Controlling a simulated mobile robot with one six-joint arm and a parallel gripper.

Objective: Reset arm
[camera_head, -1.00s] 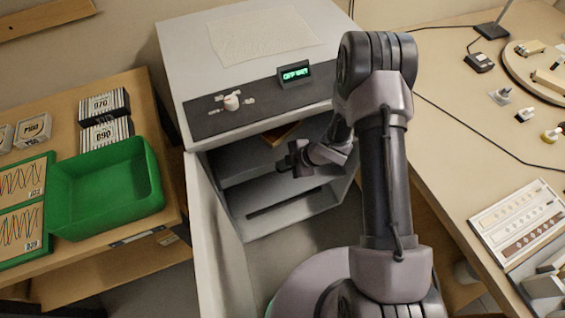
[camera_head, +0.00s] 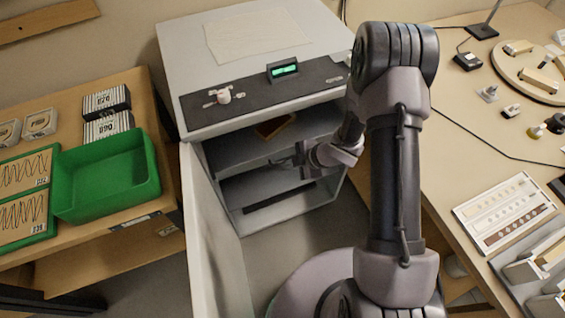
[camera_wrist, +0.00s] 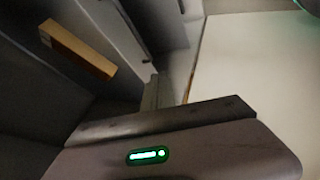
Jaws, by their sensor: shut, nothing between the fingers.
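My gripper (camera_head: 301,158) is at the open front of the grey cabinet (camera_head: 262,75), seen small and dark from behind my arm. Its fingers are shut with nothing between them. In the wrist view the gripper (camera_wrist: 158,92) shows its body with a green light below the fingers. A brown block (camera_head: 275,125) lies on the cabinet's upper shelf, and it also shows in the wrist view (camera_wrist: 76,49) at upper left, apart from the fingers. The cabinet door (camera_head: 217,225) hangs open on the left.
A green bin (camera_head: 108,178) stands on the wooden table at left, beside stacked labelled boxes (camera_head: 107,112). The cabinet front has a knob (camera_head: 224,96) and a lit green display (camera_head: 284,69). The right bench holds a sample tray (camera_head: 503,214) and a round board (camera_head: 535,72).

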